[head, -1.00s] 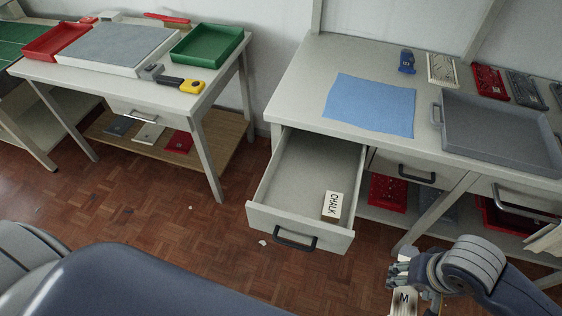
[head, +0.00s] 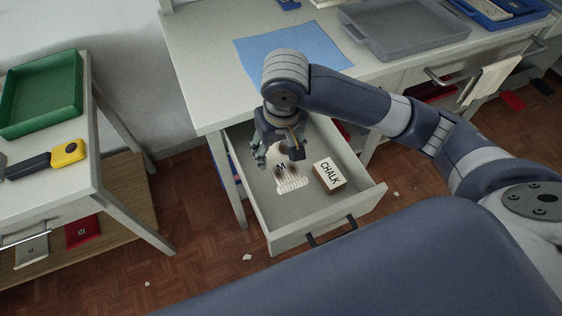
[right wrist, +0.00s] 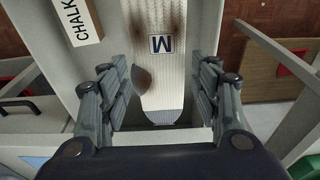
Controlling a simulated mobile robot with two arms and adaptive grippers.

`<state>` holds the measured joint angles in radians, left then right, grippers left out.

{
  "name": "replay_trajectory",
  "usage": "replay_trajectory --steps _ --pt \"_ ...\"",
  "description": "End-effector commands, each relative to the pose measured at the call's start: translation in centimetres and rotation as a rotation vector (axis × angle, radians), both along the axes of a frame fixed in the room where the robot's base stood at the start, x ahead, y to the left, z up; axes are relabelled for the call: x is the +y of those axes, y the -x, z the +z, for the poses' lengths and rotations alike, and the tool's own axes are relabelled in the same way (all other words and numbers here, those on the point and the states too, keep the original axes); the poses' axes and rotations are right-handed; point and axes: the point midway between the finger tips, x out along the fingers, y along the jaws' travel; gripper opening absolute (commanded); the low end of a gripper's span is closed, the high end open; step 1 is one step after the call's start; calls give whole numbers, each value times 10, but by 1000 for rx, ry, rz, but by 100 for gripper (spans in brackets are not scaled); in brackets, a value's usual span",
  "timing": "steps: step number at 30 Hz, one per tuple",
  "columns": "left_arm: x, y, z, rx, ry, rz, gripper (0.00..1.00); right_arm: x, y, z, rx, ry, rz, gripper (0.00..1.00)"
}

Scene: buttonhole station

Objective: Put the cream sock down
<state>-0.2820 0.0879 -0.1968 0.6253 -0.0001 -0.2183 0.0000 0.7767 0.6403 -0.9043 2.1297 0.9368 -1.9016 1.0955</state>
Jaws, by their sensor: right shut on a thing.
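The cream sock (head: 291,183) is ribbed, with dark smudges and an M label. It is in the open drawer (head: 264,199), beside the CHALK box (head: 328,176); I cannot tell whether it touches the drawer floor. My right gripper (head: 278,157) reaches down into the drawer and is shut on the sock's end. In the right wrist view the sock (right wrist: 160,20) runs between the two fingers (right wrist: 163,78), with the CHALK box (right wrist: 72,20) to the left. My left gripper is not in view.
A blue cloth (head: 262,52) and a grey tray (head: 405,30) lie on the worktop above the drawer. A side table at left holds a green tray (head: 42,92) and a yellow-and-black tool (head: 66,153). The drawer has bare floor left of the sock.

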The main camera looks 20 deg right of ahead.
Motion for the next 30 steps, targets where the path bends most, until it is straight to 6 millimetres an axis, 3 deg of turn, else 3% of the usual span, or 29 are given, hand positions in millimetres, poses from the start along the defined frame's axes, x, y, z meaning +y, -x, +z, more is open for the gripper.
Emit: replay_trajectory --steps 5,9,20,24,30 --pt "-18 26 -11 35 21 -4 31 3 -5 -12 4 2 5 41" --pt "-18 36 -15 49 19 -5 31 3 -4 -47 8 3 5 41" --pt "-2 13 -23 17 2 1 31 2 -4 -138 5 3 5 41" --pt "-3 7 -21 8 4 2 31 4 -32 -135 -3 1 4 41" --pt "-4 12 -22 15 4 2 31 5 -49 -135 0 0 6 41"
